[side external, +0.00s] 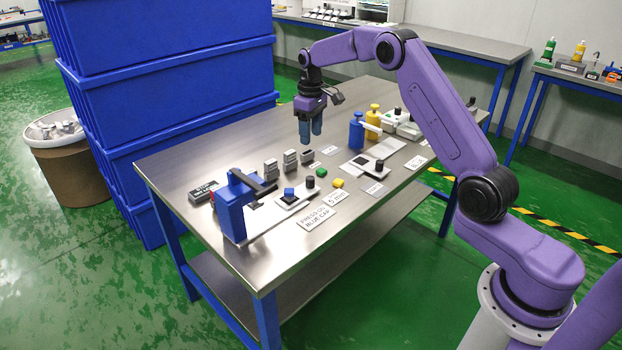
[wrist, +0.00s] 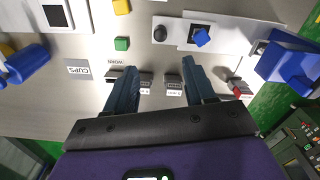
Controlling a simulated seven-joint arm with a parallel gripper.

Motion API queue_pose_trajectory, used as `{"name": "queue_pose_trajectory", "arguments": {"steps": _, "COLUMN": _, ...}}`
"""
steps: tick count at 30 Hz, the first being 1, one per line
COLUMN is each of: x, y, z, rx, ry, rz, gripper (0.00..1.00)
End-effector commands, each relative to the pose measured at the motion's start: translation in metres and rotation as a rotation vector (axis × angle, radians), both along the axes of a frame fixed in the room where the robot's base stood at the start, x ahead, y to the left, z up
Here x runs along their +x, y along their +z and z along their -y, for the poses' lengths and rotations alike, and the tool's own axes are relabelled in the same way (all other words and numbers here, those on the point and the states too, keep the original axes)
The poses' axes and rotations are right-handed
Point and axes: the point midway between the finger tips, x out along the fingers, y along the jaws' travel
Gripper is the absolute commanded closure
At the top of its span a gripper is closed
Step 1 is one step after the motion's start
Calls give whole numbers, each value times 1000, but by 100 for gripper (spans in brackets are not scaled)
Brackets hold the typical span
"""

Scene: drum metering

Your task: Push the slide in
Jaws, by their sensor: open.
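A white slide plate (side external: 297,197) with a black knob (side external: 310,183) and a blue cap (side external: 290,193) lies beside the blue press (side external: 232,205). In the wrist view the slide plate (wrist: 232,32) runs toward the blue press (wrist: 285,58). There its knob (wrist: 160,33) is at the end away from the press, and the blue cap (wrist: 202,38) sits over its black square. My gripper (side external: 311,140) is open, empty and above the table, behind the slide. In the wrist view its fingers (wrist: 157,72) point toward the slide and touch nothing visible.
Small grey blocks (side external: 290,160) stand below and beside my gripper. A green cube (side external: 321,173) and yellow cube (side external: 338,183) lie near the knob. A second plate (side external: 363,168), blue bottle (side external: 356,131) and yellow bottle (side external: 373,122) stand to the right. Blue crates (side external: 175,100) rise behind the table.

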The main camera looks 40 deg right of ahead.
Motion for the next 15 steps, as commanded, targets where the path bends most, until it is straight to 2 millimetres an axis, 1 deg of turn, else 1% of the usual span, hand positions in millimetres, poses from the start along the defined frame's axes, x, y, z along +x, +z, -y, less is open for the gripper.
{"name": "queue_pose_trajectory", "arguments": {"steps": 1, "x": -1, "y": -9, "z": 0, "rx": 1, "ry": 0, "rz": -4, "gripper": 46}}
{"name": "queue_pose_trajectory", "arguments": {"steps": 15, "x": -1, "y": -96, "z": 0, "rx": 1, "ry": 0, "rz": -4, "gripper": 46}}
